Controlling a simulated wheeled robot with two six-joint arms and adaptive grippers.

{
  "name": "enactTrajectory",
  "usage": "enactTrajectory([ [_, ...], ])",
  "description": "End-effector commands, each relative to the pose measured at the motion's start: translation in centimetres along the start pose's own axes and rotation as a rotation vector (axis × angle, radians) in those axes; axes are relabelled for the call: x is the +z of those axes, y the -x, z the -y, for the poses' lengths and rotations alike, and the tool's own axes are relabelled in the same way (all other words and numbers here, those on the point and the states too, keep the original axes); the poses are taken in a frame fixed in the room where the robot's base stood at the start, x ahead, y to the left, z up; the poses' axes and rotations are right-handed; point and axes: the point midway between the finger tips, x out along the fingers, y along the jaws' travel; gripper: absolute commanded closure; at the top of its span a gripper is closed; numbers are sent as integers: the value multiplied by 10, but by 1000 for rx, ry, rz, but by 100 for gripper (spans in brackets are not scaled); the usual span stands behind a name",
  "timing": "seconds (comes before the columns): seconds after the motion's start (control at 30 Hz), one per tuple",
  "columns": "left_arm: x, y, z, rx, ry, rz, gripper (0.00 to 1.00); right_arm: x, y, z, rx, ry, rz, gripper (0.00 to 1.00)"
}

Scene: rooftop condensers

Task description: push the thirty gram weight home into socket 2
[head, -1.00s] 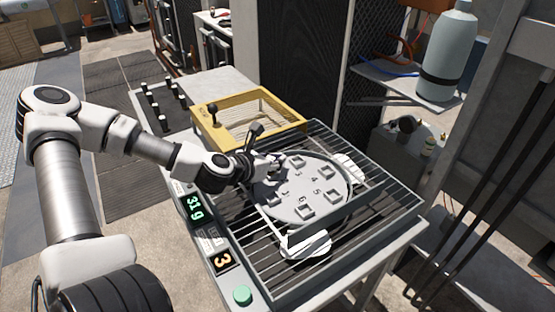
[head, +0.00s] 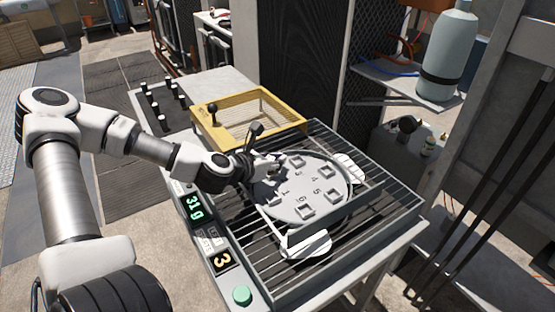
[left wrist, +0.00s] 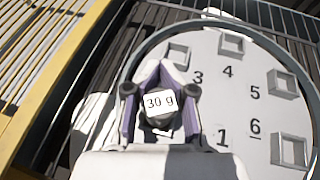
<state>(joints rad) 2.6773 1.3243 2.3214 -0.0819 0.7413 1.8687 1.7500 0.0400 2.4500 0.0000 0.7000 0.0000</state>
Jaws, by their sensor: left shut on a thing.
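My left gripper (left wrist: 160,104) is shut on a white weight (left wrist: 158,102) marked "30 g", between its purple-lined fingers. In the head view my left gripper (head: 271,165) is at the far-left part of the round grey disc (head: 301,190). The disc has square raised sockets with numbers beside them; 1, 3, 4, 5 and 6 show in the left wrist view. The gripper and weight lie between the 3 and the 1. Socket 2 and its number are hidden there, so I cannot tell how deep the weight sits. My right gripper is not in view.
The disc lies over a slatted grate (head: 385,215). A yellow-framed tray (head: 290,117) stands behind the gripper. A front panel shows "31 g" (head: 194,207), a "3" (head: 222,259) and a green button (head: 242,295). A grey gas bottle (head: 448,50) stands on a shelf at right.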

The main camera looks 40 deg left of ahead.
Motion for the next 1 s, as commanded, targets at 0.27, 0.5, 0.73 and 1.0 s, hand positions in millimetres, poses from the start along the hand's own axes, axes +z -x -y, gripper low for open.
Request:
enactTrajectory([
  [0.27, 0, 0, 0, 0, 0, 0, 100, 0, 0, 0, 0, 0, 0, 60],
  [0.5, -3, -2, 0, 0, 0, 0, 100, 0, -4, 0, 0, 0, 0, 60],
  [0.73, -6, -3, 0, 0, 0, 0, 100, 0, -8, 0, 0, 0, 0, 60],
  [1.0, -7, -3, 0, 0, -1, 0, 51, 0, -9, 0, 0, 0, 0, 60],
])
